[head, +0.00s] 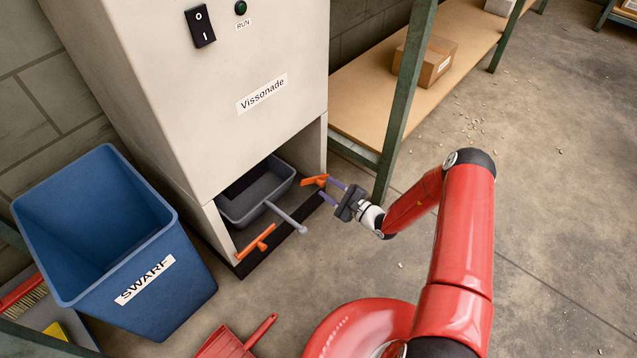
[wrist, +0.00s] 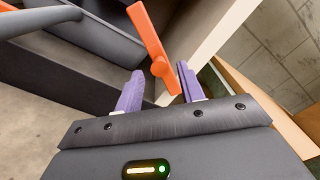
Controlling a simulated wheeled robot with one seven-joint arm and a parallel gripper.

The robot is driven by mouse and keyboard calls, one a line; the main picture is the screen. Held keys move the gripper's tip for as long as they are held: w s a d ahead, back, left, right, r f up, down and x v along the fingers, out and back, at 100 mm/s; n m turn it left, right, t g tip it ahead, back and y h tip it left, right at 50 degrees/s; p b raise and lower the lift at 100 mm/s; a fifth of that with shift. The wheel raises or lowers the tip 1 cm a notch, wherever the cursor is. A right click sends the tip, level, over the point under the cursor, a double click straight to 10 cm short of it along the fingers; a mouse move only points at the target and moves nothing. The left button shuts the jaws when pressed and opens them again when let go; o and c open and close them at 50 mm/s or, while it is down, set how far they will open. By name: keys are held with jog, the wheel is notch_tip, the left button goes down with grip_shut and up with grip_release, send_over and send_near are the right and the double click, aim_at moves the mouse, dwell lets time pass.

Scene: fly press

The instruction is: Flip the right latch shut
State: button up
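The right latch (head: 315,181) is an orange lever at the right side of the cabinet's lower opening. In the wrist view the latch (wrist: 151,42) shows as a long orange bar with a round pivot, slanting up and to the left. My gripper (head: 329,191) is right in front of it. Its two purple fingers (wrist: 157,88) are spread apart, with the latch's pivot end between and just beyond their tips. I cannot tell whether they touch. The left latch (head: 256,242), also orange, sits at the left side of the opening. A grey drawer tray (head: 240,208) with a handle (head: 286,217) lies between the latches.
The cabinet (head: 215,90) stands above the opening. A blue SWARF bin (head: 190,295) is at the left. A shelf with a green post (head: 402,100) and a cardboard box (head: 432,62) stands close on the right. A red dustpan (head: 225,344) lies on the floor in front.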

aim_at(317, 180)
jog(key=x, duration=0.5)
jog(key=shift+a, duration=0.1)
